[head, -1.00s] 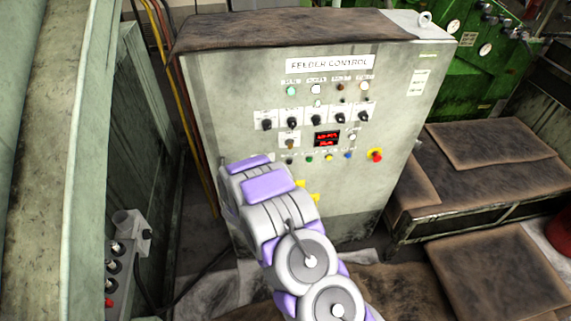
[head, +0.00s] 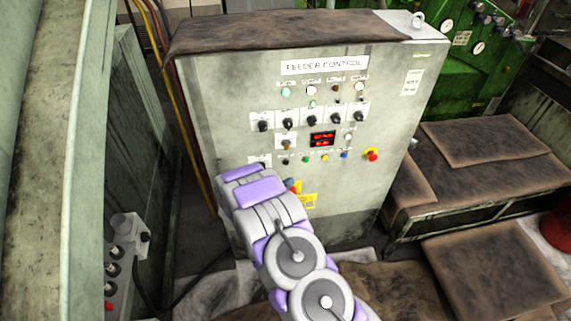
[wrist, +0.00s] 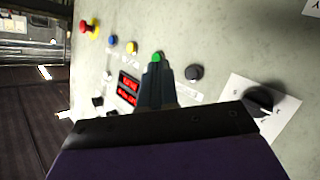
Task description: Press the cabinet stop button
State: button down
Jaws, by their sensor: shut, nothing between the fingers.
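The cabinet (head: 235,115) is a grey-green box labelled FEEDER CONTROL. Its red mushroom stop button (head: 371,155) on a yellow base sits at the right end of the lowest button row. It also shows in the wrist view (wrist: 88,27) at the upper left. My gripper (wrist: 156,70) is shut and empty, its tips in front of the panel and overlapping the green button (wrist: 157,57); I cannot tell whether they touch. The stop button is well to the side of the tips.
Blue (wrist: 113,40), yellow (wrist: 131,47) and black (wrist: 194,72) buttons neighbour the green one. Black rotary switches (head: 311,120) and a red display (head: 323,139) sit above. A brown-topped bench (head: 490,150) stands right; a small control box (head: 125,260) is at left.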

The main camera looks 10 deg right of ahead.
aim_at(286, 163)
jog(key=w+p, duration=0.1)
jog(key=w, duration=0.4)
jog(key=shift+w+f, duration=0.1)
jog(key=shift+w, duration=0.2)
jog(key=shift+w+p, duration=0.2)
jog(key=shift+p, duration=0.15)
dwell(1.6)
jog(key=shift+w, duration=0.6)
dwell(0.7)
dwell(0.4)
jog(key=shift+s+d, duration=0.1)
jog(key=shift+s, duration=0.75)
